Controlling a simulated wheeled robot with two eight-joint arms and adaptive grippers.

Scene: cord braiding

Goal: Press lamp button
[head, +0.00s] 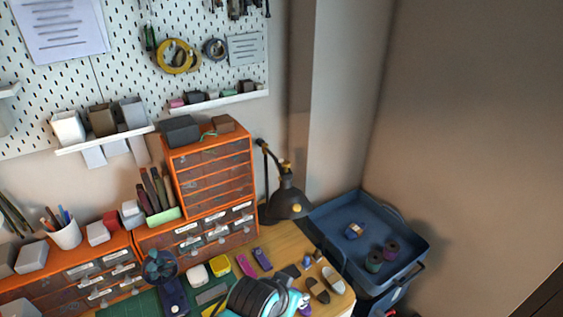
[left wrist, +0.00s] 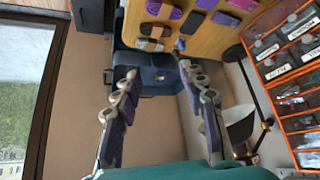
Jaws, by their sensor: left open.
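The black desk lamp (head: 287,202) stands at the back right corner of the wooden bench, beside the orange drawer cabinet. A small yellow spot (head: 297,208) shows low on its dark shade; I cannot tell whether it is the button. In the left wrist view, the lamp's thin arm with a yellow joint (left wrist: 267,124) is at the right, partly beside one finger. My left gripper (left wrist: 157,70) is open and empty, its purple-padded fingers spread apart and clear of the lamp. In the head view, my black and teal left arm shows at the bottom edge. My right gripper is not in view.
An orange drawer cabinet (head: 208,172) stands left of the lamp. A blue tray (head: 412,227) with several spools is to its right. Small pieces lie on the wooden bench (head: 283,246). A pegboard (head: 112,62) covers the wall.

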